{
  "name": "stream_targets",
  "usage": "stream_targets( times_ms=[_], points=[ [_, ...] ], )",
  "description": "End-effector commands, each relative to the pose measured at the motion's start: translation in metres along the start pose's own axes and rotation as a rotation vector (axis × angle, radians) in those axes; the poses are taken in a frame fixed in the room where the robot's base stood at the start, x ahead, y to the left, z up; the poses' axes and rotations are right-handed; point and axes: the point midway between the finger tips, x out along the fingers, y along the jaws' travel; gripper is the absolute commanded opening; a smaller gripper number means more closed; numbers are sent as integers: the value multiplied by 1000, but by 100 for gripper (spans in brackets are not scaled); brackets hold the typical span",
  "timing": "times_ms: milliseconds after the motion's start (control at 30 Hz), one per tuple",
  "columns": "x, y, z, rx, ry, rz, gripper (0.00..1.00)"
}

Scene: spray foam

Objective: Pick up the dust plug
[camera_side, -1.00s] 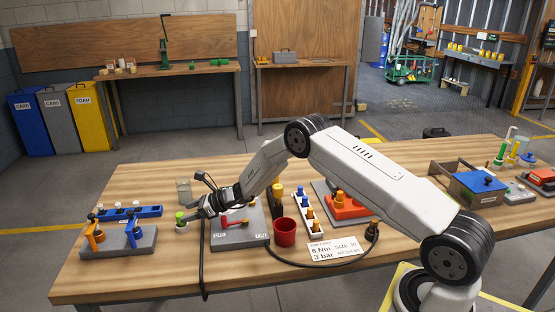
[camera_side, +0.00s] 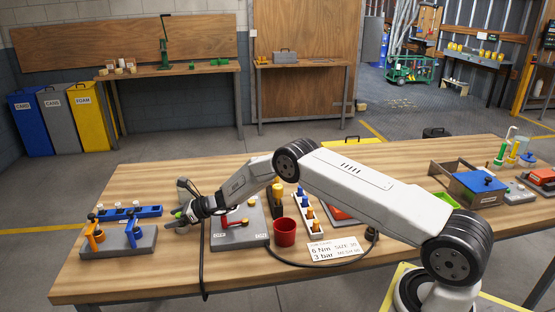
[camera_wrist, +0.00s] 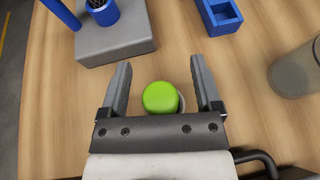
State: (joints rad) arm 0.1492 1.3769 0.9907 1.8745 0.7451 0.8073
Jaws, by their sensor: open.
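A bright green round cap, which I take to be the dust plug (camera_wrist: 160,98), sits on a pale round base between my gripper's fingers in the wrist view. My gripper (camera_wrist: 161,75) is open, with one finger on each side of the cap and a visible gap at both sides. In the side view my gripper (camera_side: 180,220) is low over the left part of the table and largely hides the plug. Whether the fingers are down at the plug's height is hard to tell.
A grey block with blue and orange clamps (camera_side: 128,241) stands to the left on the table (camera_side: 90,283). A blue rack (camera_wrist: 219,16) is near. A greyish cylinder (camera_wrist: 294,73) stands right of my gripper in the wrist view. A red cup (camera_side: 285,232) is farther right.

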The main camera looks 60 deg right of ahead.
Motion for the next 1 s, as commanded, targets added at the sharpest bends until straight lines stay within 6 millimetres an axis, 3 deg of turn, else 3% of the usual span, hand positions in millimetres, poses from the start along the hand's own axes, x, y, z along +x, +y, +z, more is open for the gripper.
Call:
stream_targets(
  times_ms=[400, 467, 667, 1000],
  points=[
    [0, 0, 0, 0, 0, 0, 82],
    [0, 0, 0, 0, 0, 0, 66],
    [0, 0, 0, 0, 0, 0, 2],
    [-1, 0, 1, 0, -1, 0, 0]
  ],
)
